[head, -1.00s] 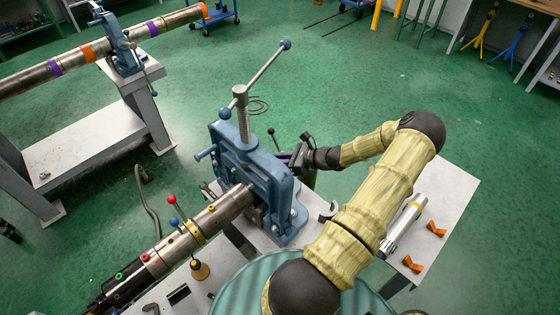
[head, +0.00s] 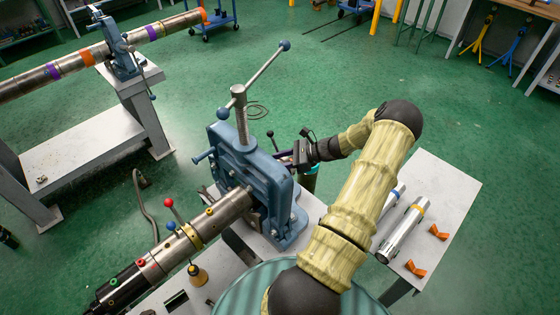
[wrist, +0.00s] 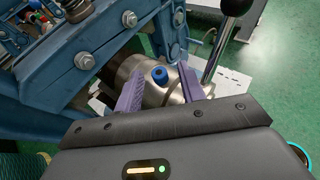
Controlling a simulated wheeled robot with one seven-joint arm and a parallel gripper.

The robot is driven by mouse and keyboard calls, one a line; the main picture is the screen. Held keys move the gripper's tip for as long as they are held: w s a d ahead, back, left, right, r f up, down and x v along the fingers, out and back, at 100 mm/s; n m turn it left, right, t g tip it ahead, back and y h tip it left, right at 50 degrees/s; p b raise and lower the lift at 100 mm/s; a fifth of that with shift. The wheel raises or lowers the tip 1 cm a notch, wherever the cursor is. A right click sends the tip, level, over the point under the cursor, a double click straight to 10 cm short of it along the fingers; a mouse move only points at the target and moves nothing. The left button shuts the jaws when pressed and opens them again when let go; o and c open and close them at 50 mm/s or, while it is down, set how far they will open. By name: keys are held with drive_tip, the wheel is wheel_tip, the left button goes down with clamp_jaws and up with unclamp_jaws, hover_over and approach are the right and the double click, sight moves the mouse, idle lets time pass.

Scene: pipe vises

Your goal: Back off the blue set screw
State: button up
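The blue set screw (wrist: 159,75) stands on a silver metal pipe or collar (wrist: 160,95) in the wrist view. My gripper (wrist: 157,86) has two purple fingers spread apart, one on each side of the screw, with visible gaps. The fingers appear open and hold nothing. In the head view my gripper (head: 286,155) is at the far right side of the blue pipe vise (head: 250,180). The vise hides the set screw there. The pipe (head: 225,212) enters the vise from the lower left.
A lever with a dark ball (wrist: 235,6) rises close to the right finger in the wrist view. The vise's bolted frame (wrist: 60,75) is close on the left. Silver tubes (head: 404,232) and orange wedges (head: 416,269) lie on the table at right.

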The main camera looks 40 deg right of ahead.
drive_tip(key=b+v, duration=0.5)
drive_tip(key=v, duration=1.2)
drive_tip(key=shift+d, duration=0.25)
